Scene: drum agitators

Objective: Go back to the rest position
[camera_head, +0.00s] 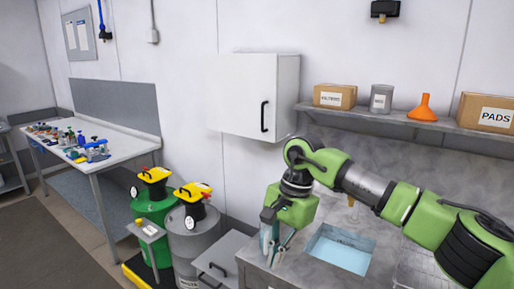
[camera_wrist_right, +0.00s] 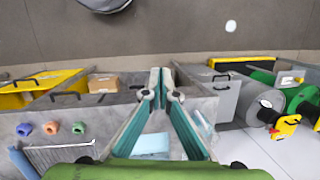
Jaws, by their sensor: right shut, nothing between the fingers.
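My right arm is green and reaches in from the right in the head view. Its gripper (camera_head: 275,250) points down beside the left part of the grey sink counter (camera_head: 290,270), left of the sink basin (camera_head: 340,250). In the right wrist view the two teal-padded fingers (camera_wrist_right: 160,75) come together at their tips, with nothing between them. My left gripper is in neither view.
A green drum (camera_head: 153,215) and a grey drum (camera_head: 192,245), both with yellow-topped units, stand left of the counter. A wall cabinet (camera_head: 240,95) and a shelf (camera_head: 400,115) hang behind the arm. A workbench (camera_head: 120,145) stands farther left, with open floor before it.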

